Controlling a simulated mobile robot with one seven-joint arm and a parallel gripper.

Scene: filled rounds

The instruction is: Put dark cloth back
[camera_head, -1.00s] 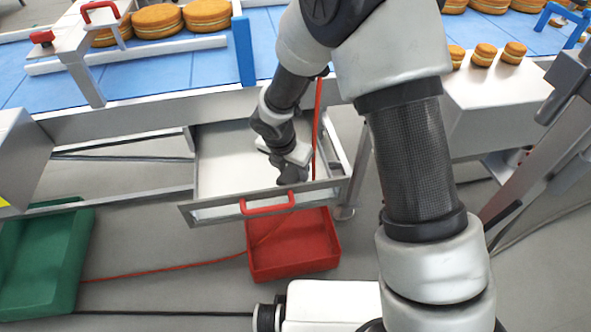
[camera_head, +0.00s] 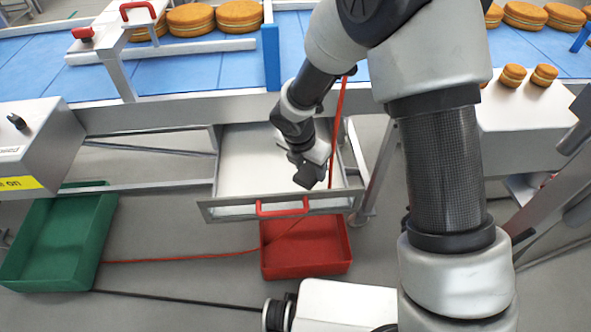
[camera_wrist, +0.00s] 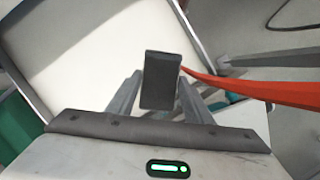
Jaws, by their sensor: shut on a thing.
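The dark cloth (camera_wrist: 161,80) looks like a small dark grey folded block in the wrist view. My gripper (camera_wrist: 158,95) is shut on it, with one finger on each side. In the head view, my gripper (camera_head: 312,163) points down over the right part of the open drawer (camera_head: 245,165), and the dark cloth (camera_head: 309,177) shows at its tip. The drawer has a pale inside and a red handle (camera_head: 282,207). The drawer's pale floor also shows in the wrist view (camera_wrist: 95,50). I cannot tell whether the cloth touches the drawer floor.
A red cable (camera_head: 338,115) hangs close to the right of my gripper. A red crate (camera_head: 306,268) and a green crate (camera_head: 58,240) stand on the floor below. The blue conveyor (camera_head: 190,72) with filled rounds (camera_head: 190,18) runs above the drawer.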

